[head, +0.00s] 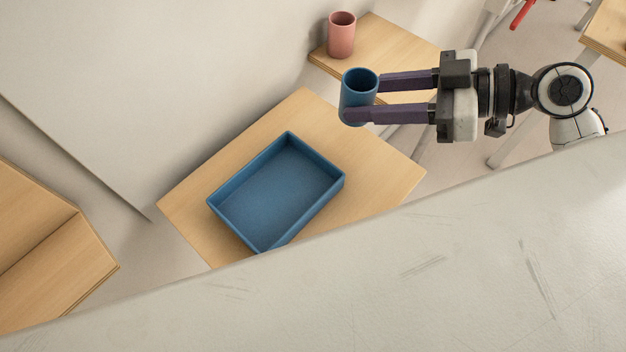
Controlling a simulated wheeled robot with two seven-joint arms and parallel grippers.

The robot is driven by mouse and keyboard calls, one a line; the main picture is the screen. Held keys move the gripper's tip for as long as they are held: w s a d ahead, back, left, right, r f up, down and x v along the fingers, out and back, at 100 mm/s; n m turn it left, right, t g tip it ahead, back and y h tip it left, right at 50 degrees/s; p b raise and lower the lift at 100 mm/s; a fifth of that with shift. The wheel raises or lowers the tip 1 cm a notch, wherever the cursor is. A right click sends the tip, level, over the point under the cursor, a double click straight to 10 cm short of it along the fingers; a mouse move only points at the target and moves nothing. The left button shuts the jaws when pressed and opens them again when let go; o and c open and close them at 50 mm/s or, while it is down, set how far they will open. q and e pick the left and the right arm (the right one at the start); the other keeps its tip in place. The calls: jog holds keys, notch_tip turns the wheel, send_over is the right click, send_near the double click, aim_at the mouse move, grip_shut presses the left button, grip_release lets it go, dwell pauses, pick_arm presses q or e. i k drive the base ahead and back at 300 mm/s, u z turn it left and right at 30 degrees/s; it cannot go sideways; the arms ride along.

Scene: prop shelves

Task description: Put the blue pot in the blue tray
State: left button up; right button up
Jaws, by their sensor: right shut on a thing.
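The blue pot (358,88) is a small open cylinder, held nearly upright at the upper middle of the head view. My right gripper (362,100) is shut on it, with one dark finger on each side. The pot appears above and to the right of the blue tray. The blue tray (241,239) is a shallow, empty rectangular box on a wooden shelf. Its near corner is close to the pale edge in front. My left gripper is not in view.
A pink pot (342,36) stands on another wooden shelf (385,38) behind the held pot. The tray's wooden shelf (385,180) has bare room to the tray's right. A large pale surface (430,270) covers the lower foreground. Another wooden shelf (50,260) is at the left.

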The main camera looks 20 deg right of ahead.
aim_at(291, 185)
jog(key=z, duration=0.7)
jog(key=k, duration=1.7)
jog(key=u, duration=0.9)
jog(key=i, duration=1)
